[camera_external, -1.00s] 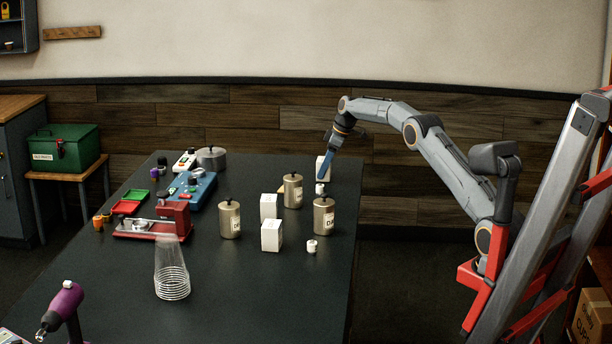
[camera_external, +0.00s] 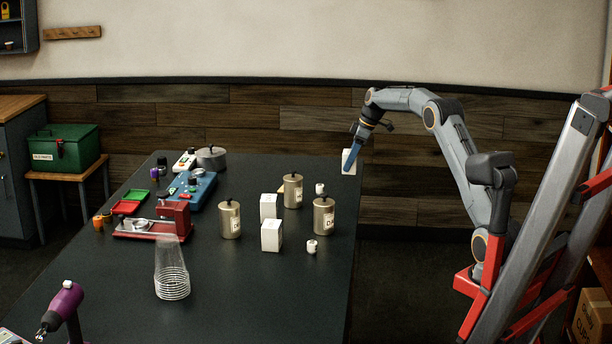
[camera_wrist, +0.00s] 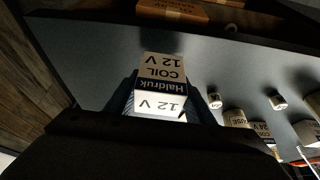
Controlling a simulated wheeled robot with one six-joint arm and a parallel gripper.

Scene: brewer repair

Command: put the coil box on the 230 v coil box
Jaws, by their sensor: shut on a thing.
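My gripper (camera_external: 352,151) is shut on a white coil box (camera_external: 348,163), held above the table's far right edge. In the wrist view the held coil box (camera_wrist: 163,82) reads "COIL 12 V" and "Haldruk", with the jaws on its sides. Two white boxes stand on the table among the canisters, a rear one (camera_external: 268,206) and a front one (camera_external: 271,236). Their labels are too small to read in the external view. A box in the wrist view (camera_wrist: 263,130) seems to read "24 V". No 230 V label can be read.
Metal canisters (camera_external: 293,191), (camera_external: 324,217), (camera_external: 229,220) stand close around the white boxes. Small white pots (camera_external: 312,246), (camera_external: 320,188) stand nearby. A stack of clear cups (camera_external: 172,270) and a red device (camera_external: 165,222) are to the left. The table's front right is clear.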

